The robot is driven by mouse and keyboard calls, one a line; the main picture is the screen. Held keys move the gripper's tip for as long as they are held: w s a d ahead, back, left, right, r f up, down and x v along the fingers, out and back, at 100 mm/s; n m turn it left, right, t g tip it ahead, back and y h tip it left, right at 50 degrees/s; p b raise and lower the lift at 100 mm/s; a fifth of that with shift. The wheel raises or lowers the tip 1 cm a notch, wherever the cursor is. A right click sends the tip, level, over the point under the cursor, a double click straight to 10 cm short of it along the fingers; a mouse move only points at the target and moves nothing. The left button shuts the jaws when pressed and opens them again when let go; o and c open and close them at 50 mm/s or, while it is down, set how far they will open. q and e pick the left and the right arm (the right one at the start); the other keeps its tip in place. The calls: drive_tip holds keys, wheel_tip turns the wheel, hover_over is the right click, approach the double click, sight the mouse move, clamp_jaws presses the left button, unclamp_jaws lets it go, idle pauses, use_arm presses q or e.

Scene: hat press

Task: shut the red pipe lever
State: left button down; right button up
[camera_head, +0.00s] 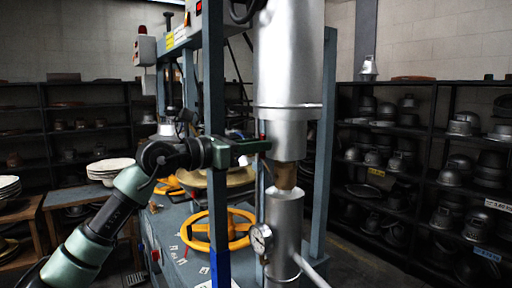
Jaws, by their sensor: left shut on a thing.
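My left gripper (258,146) reaches in from the left, past the blue-grey post, to the front of the metal pipe. It is shut at the red pipe lever (262,137), of which only a small red bit shows by the fingertips. The rest of the lever is hidden by the gripper. The lever sits beside the brass-coloured pipe fitting (286,175), between the big silver cylinder (290,60) above and the lower silver pipe (284,220). My right gripper is not in view.
A pressure gauge (261,239) is on the lower pipe. A yellow handwheel (217,231) lies behind the blue-grey post (217,190), which stands close to my left arm. Shelves with metal hat moulds (455,165) line the right side.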

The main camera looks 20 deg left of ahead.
use_arm(q)
drive_tip(key=d+m+b, duration=0.1)
drive_tip(key=s+m+b, duration=0.1)
drive_tip(key=shift+s+d+f+m+b, duration=0.2)
drive_tip(key=shift+d+f+m+b, duration=0.1)
drive_tip(key=shift+d+f+m, duration=0.1)
drive_tip(key=s+d+f+m+b, duration=0.4)
drive_tip(key=f+m+b, duration=0.4)
drive_tip(key=m+b, duration=0.4)
drive_tip(key=shift+d+f+m, duration=0.2)
drive_tip(key=shift+d+m, duration=0.3)
drive_tip(key=shift+m, duration=0.8)
drive_tip(key=shift+w+f+b, duration=0.1)
drive_tip(key=shift+b, duration=0.2)
drive_tip(key=c, duration=1.4)
unclamp_jaws()
drive_tip(key=shift+o, duration=0.2)
